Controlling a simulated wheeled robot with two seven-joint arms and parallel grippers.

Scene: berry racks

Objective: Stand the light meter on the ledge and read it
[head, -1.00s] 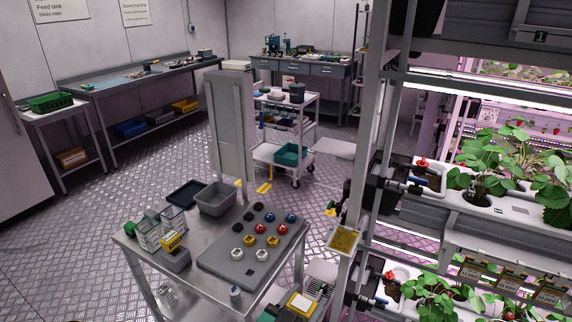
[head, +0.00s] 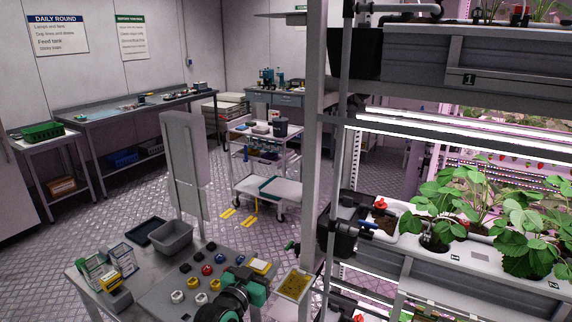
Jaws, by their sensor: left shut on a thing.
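My left gripper (head: 246,285), black with green parts, is at the bottom centre of the head view, above the right side of the metal cart. My right gripper is not in view.
A yellow sticky card (head: 295,284) hangs by the rack's post (head: 315,140). Valves and leafy plants (head: 440,205) crowd the shelf.

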